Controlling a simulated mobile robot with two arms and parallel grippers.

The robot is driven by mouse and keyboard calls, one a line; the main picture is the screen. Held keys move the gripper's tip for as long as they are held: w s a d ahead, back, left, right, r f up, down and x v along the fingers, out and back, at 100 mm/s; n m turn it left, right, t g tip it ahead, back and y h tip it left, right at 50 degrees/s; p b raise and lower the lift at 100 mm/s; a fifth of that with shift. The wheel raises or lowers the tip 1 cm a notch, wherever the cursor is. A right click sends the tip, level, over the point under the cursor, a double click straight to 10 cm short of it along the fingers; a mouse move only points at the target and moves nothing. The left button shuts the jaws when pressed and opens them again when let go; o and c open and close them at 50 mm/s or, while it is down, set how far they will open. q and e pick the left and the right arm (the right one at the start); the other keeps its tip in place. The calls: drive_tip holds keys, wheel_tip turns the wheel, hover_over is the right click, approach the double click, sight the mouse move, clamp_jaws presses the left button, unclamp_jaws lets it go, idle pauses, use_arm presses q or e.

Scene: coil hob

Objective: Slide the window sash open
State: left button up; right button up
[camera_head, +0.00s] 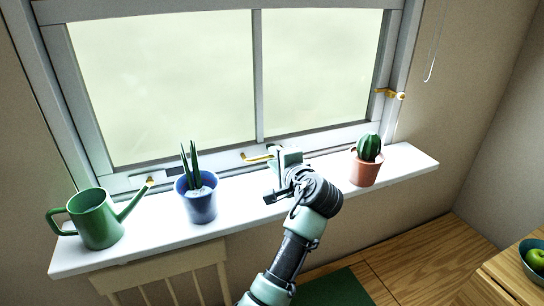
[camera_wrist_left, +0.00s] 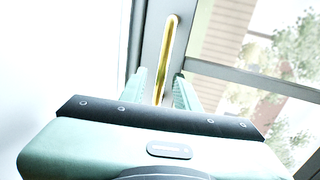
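The window sash (camera_head: 258,75) is a grey frame with two panes and a centre bar, above the white sill. A brass handle (camera_head: 258,157) sits on its lower rail. My left gripper (camera_head: 279,156) is at this rail, just right of the handle in the head view. In the left wrist view the brass handle (camera_wrist_left: 169,45) runs between the two pale green fingers of my left gripper (camera_wrist_left: 161,88). The fingers are apart with gaps beside the handle, so the gripper looks open. My right gripper is not in view.
On the sill (camera_head: 240,215) stand a green watering can (camera_head: 97,219), a blue pot with a plant (camera_head: 198,205) and a cactus pot (camera_head: 365,170). A brass fitting (camera_head: 390,93) is on the right frame. A chair back (camera_head: 165,272) is below the sill.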

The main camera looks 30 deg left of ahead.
use_arm(q)
drive_tip(key=shift+s+d+r, duration=0.1)
drive_tip(key=shift+d, duration=0.05)
drive_tip(key=shift+c, duration=1)
clamp_jaws()
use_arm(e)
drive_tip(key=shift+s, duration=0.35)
use_arm(q)
drive_tip(key=shift+r, duration=0.1)
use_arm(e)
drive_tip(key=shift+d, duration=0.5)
